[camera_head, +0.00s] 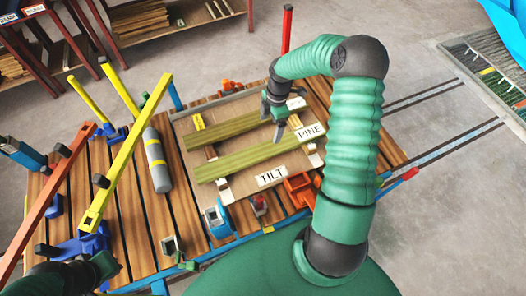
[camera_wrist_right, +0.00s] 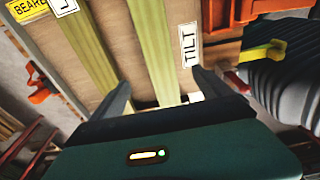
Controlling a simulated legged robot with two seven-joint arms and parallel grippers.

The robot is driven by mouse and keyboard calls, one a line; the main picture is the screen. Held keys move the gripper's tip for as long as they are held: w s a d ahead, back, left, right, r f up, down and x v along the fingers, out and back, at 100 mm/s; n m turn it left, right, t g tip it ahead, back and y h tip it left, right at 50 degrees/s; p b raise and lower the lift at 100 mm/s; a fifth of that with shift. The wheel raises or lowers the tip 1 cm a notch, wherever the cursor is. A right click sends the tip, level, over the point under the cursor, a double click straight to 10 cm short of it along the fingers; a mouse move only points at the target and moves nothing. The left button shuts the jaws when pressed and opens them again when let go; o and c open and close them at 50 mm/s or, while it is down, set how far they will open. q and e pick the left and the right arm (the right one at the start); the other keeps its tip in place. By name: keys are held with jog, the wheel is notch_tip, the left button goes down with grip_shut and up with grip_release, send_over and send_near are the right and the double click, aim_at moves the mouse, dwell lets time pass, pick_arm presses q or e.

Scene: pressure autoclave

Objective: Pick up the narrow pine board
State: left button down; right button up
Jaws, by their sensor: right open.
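Two yellow-green boards lie side by side on a plywood panel (camera_head: 239,187). In the head view one board is farther (camera_head: 225,131) and one nearer (camera_head: 240,160), the nearer one beside the TILT label. They look similar in width, so I cannot tell which is the narrow pine one. My right gripper (camera_head: 278,117) is over their right part, open and empty. In the right wrist view, the board beside the TILT label (camera_wrist_right: 152,45) runs between the open fingers (camera_wrist_right: 162,90); the other board (camera_wrist_right: 85,50) is to the left. My left arm shows at bottom left, its fingers unclear.
A PINE label (camera_head: 311,132) is at the panel's right. A grey cylinder (camera_head: 157,160) with yellow bands lies left of it. Yellow and red bars (camera_head: 125,152) rise at the left. Blue and orange clamps (camera_head: 300,189) line the near side.

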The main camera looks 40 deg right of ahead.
send_over(263, 150)
jog(key=f, duration=0.8)
jog(key=shift+s+d, duration=0.1)
jog(key=shift+s, duration=0.1)
jog(key=f, duration=0.2)
jog(key=f+p, duration=0.1)
jog(key=f, duration=0.3)
jog(key=shift+w+d+f, duration=0.1)
jog(key=shift+w+d, duration=0.1)
jog(key=shift+d, duration=0.05)
jog(key=shift+f, duration=0.2)
jog(key=shift+w+a, duration=0.1)
jog(key=shift+a, duration=0.15)
jog(key=shift+a+r, duration=0.1)
jog(key=shift+r, duration=0.05)
jog(key=c, duration=0.5)
pick_arm(q)
jog(key=shift+a+r, duration=0.5)
jog(key=shift+a, duration=0.1)
pick_arm(e)
grip_shut()
